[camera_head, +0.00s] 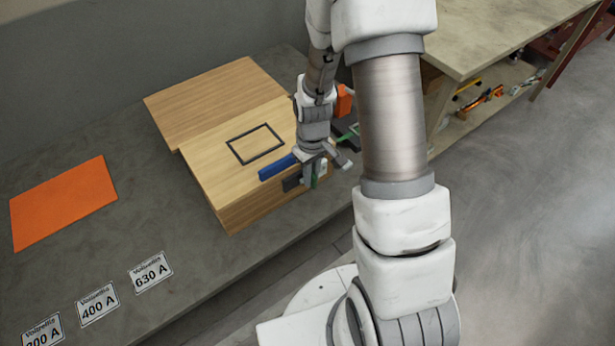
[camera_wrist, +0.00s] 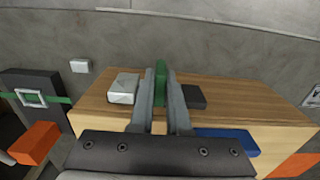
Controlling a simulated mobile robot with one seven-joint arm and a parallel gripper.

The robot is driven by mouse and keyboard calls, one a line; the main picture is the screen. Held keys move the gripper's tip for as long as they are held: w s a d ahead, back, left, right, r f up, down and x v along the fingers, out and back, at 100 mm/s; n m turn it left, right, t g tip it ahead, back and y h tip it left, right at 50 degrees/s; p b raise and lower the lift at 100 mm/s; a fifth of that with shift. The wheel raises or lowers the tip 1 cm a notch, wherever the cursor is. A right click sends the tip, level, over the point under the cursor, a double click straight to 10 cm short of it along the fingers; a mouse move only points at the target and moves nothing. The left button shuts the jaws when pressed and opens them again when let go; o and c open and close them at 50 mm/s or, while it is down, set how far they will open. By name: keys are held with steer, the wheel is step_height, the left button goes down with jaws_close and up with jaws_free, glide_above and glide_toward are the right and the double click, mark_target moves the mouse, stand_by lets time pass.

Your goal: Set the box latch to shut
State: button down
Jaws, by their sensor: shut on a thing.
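The wooden box (camera_head: 215,170) sits on the grey bench, with a black square outline on its top. A green upright piece (camera_wrist: 161,82), which looks like the box latch, stands at the box's front side, between a dark block (camera_wrist: 193,96) and a silver block (camera_wrist: 123,89). My gripper (camera_head: 316,170) is at that front side. In the wrist view my gripper (camera_wrist: 162,95) has its two fingers closed on the green piece, one on each side.
A blue bar (camera_head: 276,168) lies at the box's edge near my gripper. A black block with a green strip (camera_wrist: 40,95) and an orange block (camera_wrist: 35,143) are beside the box. An orange sheet (camera_head: 65,203) and several rating labels (camera_head: 151,272) lie left on the bench.

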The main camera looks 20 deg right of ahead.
steer(key=shift+d, duration=0.2)
steer(key=c, duration=0.9)
jaws_free()
step_height(320, 180, up, 18)
steer(key=p, duration=0.3)
steer(key=shift+f, duration=0.25)
step_height(320, 180, up, 12)
steer(key=m+t+p, duration=0.1)
steer(key=t+p, duration=0.1)
glide_above(313, 173)
steer(key=s+a, duration=0.1)
steer(key=s, duration=0.4)
steer(key=s+r+m+t, duration=0.1)
steer(key=s+r, duration=0.2)
steer(key=s+a+r+t+p, duration=0.1)
steer(key=s+r, duration=0.2)
steer(key=s, duration=0.1)
steer(key=s+a+r+m+t+p, duration=0.1)
steer(key=s+r, duration=0.2)
steer(key=shift+s+m+t, duration=0.15)
steer(key=shift+m+t, duration=0.15)
